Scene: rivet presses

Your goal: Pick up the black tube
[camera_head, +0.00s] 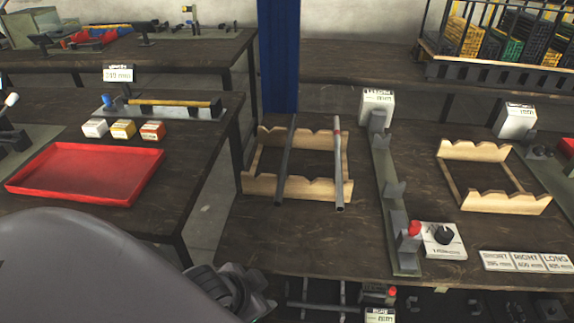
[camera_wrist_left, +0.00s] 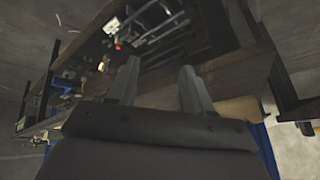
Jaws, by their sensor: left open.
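A black tube (camera_head: 286,160) lies across a light wooden notched rack (camera_head: 264,188) on the middle bench in the head view. A grey tube (camera_head: 338,172) with a red mark near its far end lies beside it on the same rack. My left gripper (camera_head: 242,290) is at the bottom of the head view, in front of the bench and nearer than the rack, apart from both tubes. In the left wrist view its two fingers (camera_wrist_left: 160,82) are spread with nothing between them. My right gripper is not in view.
A metal rail fixture (camera_head: 384,185) with a red knob stands right of the rack. A second wooden rack (camera_head: 505,206) sits further right, apparently empty. A red tray (camera_head: 85,172) lies on the left bench (camera_head: 190,185). Below the middle bench are more tubes on a lower level.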

